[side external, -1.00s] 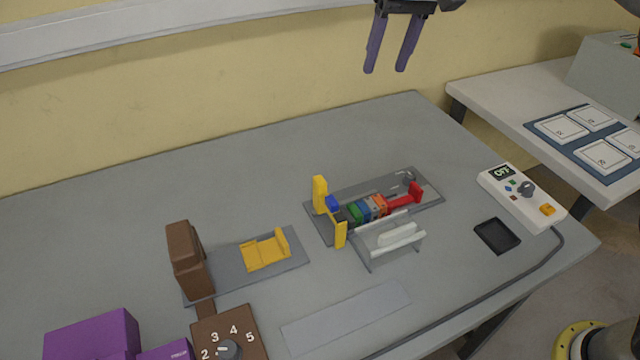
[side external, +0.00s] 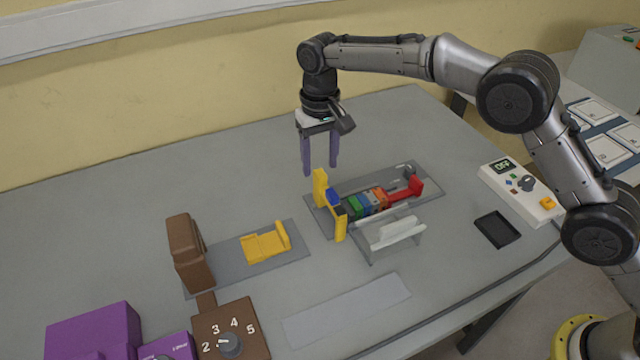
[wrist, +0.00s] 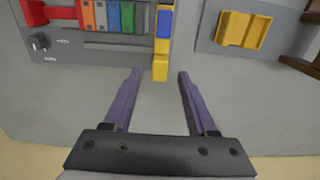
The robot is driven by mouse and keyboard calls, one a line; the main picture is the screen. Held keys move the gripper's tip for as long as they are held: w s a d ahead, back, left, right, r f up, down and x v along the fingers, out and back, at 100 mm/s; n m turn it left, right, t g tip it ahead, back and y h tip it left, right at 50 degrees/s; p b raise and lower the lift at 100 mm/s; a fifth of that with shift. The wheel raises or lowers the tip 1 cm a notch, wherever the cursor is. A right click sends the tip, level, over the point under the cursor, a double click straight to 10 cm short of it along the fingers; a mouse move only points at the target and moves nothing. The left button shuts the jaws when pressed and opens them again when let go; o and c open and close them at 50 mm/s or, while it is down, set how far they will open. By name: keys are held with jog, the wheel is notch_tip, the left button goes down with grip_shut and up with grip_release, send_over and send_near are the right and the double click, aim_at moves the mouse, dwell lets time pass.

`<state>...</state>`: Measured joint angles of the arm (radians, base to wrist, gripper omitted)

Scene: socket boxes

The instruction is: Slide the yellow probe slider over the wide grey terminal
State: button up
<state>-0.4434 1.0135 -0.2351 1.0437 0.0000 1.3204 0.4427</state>
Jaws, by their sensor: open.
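The yellow probe slider (side external: 320,190) straddles the left end of a grey rail plate, with an upright yellow post at each side and a blue patch on top. In the wrist view, the slider (wrist: 160,68) lies crosswise with its near yellow end just ahead of and between my fingertips. A row of coloured blocks sits right of it in the side view. A grey block (wrist: 100,14) shows between the blue and orange ones; its width is hard to judge.
A red end piece (side external: 405,191) closes the row's right end. A clear stand with a white piece (side external: 396,233) is in front of the rail. A yellow cradle (side external: 266,243) and brown block (side external: 188,252) stand left. A control box (side external: 520,192) and black tray (side external: 497,229) are right.

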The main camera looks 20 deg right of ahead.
aim_at(320, 185)
notch_tip(320, 185, down, 7)
jog(key=shift+f, duration=0.1)
dwell(0.4)
grip_shut()
dwell(1.3)
